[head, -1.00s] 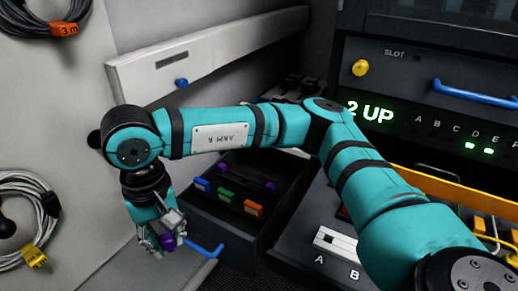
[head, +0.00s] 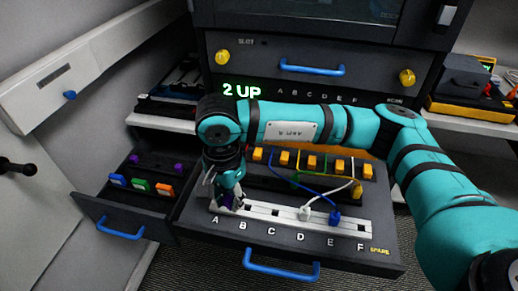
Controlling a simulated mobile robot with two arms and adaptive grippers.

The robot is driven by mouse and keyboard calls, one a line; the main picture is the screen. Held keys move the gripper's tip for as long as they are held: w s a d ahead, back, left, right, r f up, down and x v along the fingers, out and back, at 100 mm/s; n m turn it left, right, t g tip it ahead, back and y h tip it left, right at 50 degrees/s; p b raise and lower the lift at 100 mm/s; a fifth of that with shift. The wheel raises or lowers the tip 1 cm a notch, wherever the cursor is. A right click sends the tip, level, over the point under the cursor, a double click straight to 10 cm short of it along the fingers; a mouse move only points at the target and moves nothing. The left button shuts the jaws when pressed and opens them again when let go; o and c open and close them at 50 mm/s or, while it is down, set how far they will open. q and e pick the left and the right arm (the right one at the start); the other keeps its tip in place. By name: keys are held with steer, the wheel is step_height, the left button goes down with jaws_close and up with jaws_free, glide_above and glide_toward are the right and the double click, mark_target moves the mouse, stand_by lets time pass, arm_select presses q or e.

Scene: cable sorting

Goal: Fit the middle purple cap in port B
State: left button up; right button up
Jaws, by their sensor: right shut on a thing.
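My right gripper (head: 226,203) is shut on a purple cap (head: 230,201), which is mostly hidden between the fingers. It hangs, pointing down, over the left end of the white port strip (head: 258,211), near ports A and B. I cannot tell whether the cap touches the strip. The letter B (head: 243,225) is printed in front of the strip, slightly right of the gripper; the fingers partly cover the ports there. Two other purple caps, left (head: 133,158) and right (head: 179,168), sit in the small drawer with a gap between them. My left gripper is not in view.
A white plug (head: 305,213) sits at port D and a blue plug (head: 334,217) at port E, their cables running back to a row of orange connectors (head: 312,162). The small open drawer (head: 95,207) also holds blue, green and orange caps.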

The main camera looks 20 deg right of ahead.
steer(key=shift+w+d+f+m+p, duration=0.35)
steer(key=shift+d+f+m+p, duration=0.35)
steer(key=shift+m+p, duration=1.05)
steer(key=shift+w+d+f+m+p, duration=0.4)
steer(key=shift+d+m+p, duration=0.4)
steer(key=shift+m, duration=1.85)
steer(key=shift+w+d+f+m+p, duration=0.25)
steer(key=shift+d+f+m+p, duration=0.75)
steer(key=shift+m, duration=1.2)
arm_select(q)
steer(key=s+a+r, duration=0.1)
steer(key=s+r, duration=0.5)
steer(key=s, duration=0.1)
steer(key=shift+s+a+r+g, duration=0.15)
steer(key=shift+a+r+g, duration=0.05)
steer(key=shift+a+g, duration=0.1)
arm_select(e)
steer(key=shift+a+r, duration=0.2)
steer(key=shift+r, duration=0.15)
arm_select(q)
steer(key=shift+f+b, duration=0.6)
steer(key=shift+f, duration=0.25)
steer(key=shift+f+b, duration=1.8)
arm_select(e)
steer(key=shift+f, duration=1.45)
steer(key=o, duration=0.9)
